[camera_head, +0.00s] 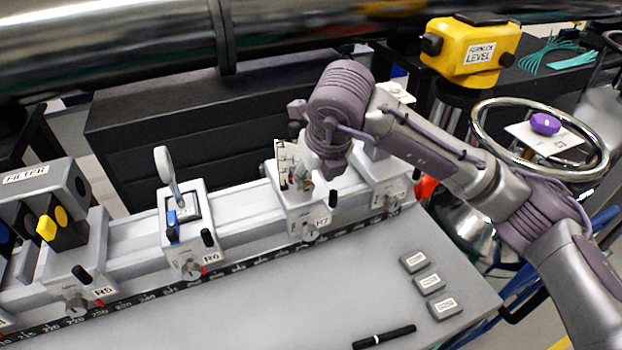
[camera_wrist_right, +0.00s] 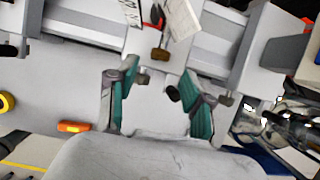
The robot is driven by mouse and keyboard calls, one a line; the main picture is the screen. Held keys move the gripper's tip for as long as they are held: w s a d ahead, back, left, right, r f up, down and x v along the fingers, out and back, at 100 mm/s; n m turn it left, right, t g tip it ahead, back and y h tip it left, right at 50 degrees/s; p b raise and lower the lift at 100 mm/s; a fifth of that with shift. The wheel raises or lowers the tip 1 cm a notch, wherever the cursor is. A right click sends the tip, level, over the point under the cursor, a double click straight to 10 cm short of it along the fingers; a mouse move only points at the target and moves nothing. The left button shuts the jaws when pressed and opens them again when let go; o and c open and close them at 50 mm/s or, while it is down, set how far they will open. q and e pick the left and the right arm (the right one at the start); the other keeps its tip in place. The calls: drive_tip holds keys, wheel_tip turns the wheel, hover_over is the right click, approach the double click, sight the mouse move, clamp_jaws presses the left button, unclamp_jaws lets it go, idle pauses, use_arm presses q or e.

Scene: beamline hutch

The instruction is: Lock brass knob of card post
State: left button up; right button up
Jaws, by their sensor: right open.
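The card post stands on the carriage marked R7 (camera_head: 302,210), with a pale upright card (camera_head: 283,165) partly hidden by my right gripper. In the right wrist view the card (camera_wrist_right: 182,18) shows at the top with the brass knob (camera_wrist_right: 160,53) just below it. My right gripper (camera_head: 318,182) is over the R7 carriage in the head view. In the right wrist view its two teal-padded fingers (camera_wrist_right: 161,78) are open and apart, with the brass knob beyond the gap between them, apparently not touched. My left gripper is not in view.
Carriages R6 (camera_head: 187,230) and R5 (camera_head: 75,270) stand along the rail to the left. Small grey labelled blocks (camera_head: 428,283) and a black pen (camera_head: 384,337) lie on the bench. A yellow level (camera_head: 470,52) and a handwheel (camera_head: 480,135) stand at the right.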

sight(309, 189)
drive_tip(key=shift+p+x, duration=0.3)
drive_tip(key=shift+x, duration=1.85)
drive_tip(key=shift+c, duration=0.4)
